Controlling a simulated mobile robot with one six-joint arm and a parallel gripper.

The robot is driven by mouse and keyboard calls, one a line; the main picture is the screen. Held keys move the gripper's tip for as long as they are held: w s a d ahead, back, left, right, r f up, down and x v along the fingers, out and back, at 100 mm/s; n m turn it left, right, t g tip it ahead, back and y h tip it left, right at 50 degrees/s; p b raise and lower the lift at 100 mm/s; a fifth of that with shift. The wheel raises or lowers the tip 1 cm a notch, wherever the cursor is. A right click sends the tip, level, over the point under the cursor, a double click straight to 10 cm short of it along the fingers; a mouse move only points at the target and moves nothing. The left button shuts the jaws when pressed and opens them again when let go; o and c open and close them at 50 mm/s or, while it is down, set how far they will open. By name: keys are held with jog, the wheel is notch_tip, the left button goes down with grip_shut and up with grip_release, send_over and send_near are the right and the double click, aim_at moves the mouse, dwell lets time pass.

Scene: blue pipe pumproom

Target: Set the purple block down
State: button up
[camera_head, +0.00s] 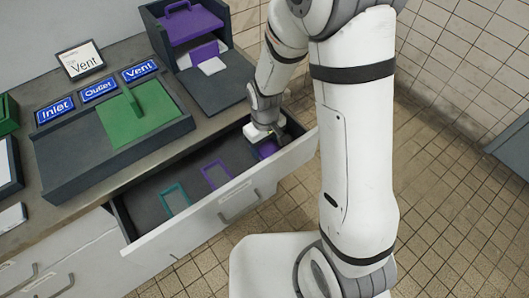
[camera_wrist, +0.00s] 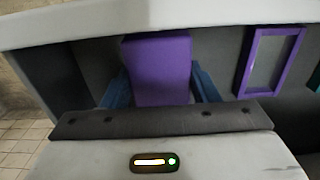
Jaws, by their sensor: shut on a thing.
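The purple block (camera_head: 267,148) is inside the open drawer (camera_head: 240,197), near its right end. My gripper (camera_head: 268,139) reaches down into the drawer over it. In the wrist view the purple block (camera_wrist: 158,70) sits between the two blue fingers of my gripper (camera_wrist: 158,88), which are shut on it. A purple frame (camera_head: 216,175) and a teal frame (camera_head: 175,198) lie on the drawer floor to the left. The purple frame (camera_wrist: 272,62) also shows right of the block in the wrist view. I cannot tell whether the block touches the drawer floor.
The drawer's front wall (camera_head: 225,207) and right end are close to my gripper. On the counter stand a dark tray with a green panel (camera_head: 138,113), Inlet, Outlet and Vent labels (camera_head: 98,90), and a dark box with purple pieces (camera_head: 190,25). The drawer's middle floor is mostly free.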

aim_at(265, 152)
jog(key=shift+f, duration=2.05)
jog(key=shift+f+b, duration=0.1)
jog(key=shift+b, duration=0.2)
jog(key=o, duration=1.1)
